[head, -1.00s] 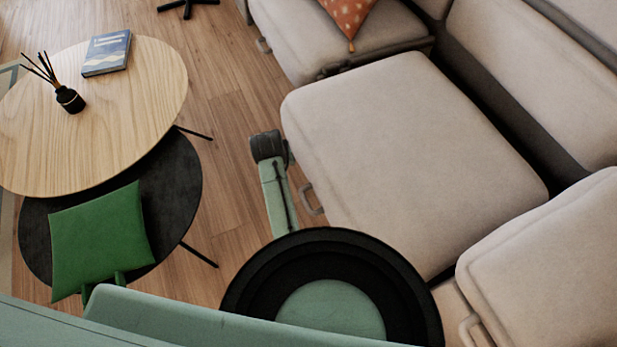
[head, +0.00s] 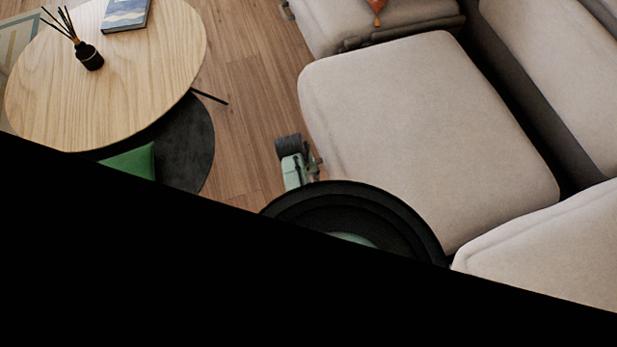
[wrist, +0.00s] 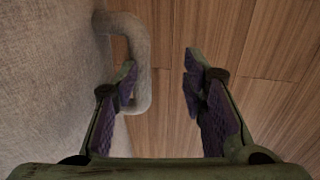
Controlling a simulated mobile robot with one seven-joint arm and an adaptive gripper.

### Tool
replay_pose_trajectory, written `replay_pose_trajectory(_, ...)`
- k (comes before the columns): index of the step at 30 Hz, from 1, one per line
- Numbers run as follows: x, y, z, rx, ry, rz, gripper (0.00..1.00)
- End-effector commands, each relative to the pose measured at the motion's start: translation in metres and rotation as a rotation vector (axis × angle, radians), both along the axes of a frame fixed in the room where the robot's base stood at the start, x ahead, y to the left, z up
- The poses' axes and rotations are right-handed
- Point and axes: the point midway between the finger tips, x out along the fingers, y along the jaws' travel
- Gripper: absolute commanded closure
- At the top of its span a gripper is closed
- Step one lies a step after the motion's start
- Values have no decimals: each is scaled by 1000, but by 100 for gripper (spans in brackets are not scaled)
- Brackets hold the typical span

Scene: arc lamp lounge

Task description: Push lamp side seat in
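The middle beige sofa seat (head: 420,120) juts out toward the floor in the head view, with a dark gap between it and its backrest (head: 545,80). No lamp is clearly in view. In the wrist view, a pale seat front (wrist: 50,80) fills the left side and bears a looped handle (wrist: 140,60). My gripper (wrist: 160,65) is open beside the seat front, its left finger overlapping the handle loop and its right finger over bare floor. The handle's outer bar shows between the fingers; contact is unclear. My arm partly hides the gripper in the head view.
A round wooden table (head: 120,80) stands at left with a book (head: 125,12) and a reed diffuser (head: 88,55). A green cushion (head: 135,162) lies below it. Another seat (head: 550,245) is at right. Wooden floor (head: 245,110) lies clear between. Black covers the lower head view.

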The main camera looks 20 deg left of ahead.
Motion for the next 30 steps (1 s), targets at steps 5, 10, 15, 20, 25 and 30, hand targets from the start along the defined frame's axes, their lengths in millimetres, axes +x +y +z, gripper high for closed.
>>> replay_pose_trajectory(5,0,-1,-12,4,2,1,62)
replay_pose_trajectory(10,-1,0,-13,5,3,3,62)
replay_pose_trajectory(15,0,0,-13,4,2,3,64)
replay_pose_trajectory(20,0,0,-13,4,3,3,75)
replay_pose_trajectory(25,0,0,-13,5,3,3,86)
replay_pose_trajectory(30,0,-1,-13,4,2,2,97)
